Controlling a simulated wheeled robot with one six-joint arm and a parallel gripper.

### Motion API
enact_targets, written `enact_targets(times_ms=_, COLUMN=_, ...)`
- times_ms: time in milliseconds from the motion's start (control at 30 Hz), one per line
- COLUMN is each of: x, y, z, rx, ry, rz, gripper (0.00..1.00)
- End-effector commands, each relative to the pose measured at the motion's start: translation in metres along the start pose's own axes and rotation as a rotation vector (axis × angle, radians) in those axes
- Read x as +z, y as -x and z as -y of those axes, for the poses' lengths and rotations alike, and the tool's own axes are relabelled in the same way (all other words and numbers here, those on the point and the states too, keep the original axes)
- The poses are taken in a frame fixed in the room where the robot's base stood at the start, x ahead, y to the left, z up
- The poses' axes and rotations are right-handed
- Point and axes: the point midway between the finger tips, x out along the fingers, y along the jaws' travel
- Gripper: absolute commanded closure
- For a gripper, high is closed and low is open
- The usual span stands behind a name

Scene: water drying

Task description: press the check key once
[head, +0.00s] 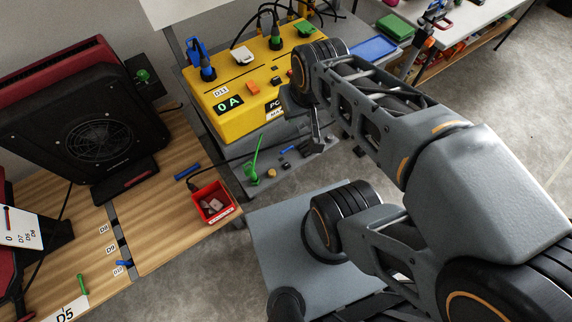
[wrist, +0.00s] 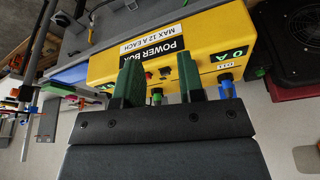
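The yellow power box (head: 232,107) stands on a grey bench, with a green "0 A" display (head: 228,104) on its front. I cannot read which is the check key. In the wrist view the box (wrist: 110,68) appears upside down, with a small red part (wrist: 149,74) and the black key (wrist: 165,71) between my fingers. My gripper (wrist: 158,62) is open and empty, its two green fingers apart in front of the box. The right finger may hide the orange key.
Several plugs and cables rise from the box top, including a blue plug (head: 207,68). A green tool (head: 254,155) and small parts lie on the bench below. A red bin (head: 213,203) and a black fan heater (head: 95,130) stand on the wooden table at left.

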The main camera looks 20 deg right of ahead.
Motion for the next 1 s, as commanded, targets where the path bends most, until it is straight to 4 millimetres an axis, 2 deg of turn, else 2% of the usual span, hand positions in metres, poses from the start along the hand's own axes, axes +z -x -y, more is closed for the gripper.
enact_targets(times_ms=33, x=0.0, y=0.0, z=0.0, rx=0.0, ry=0.0, rz=0.0, gripper=0.69)
enact_targets(times_ms=367, x=0.0, y=0.0, z=0.0, rx=0.0, ry=0.0, rz=0.0, gripper=1.0)
enact_targets(times_ms=1000, x=0.0, y=0.0, z=0.0, rx=0.0, ry=0.0, rz=0.0, gripper=1.0)
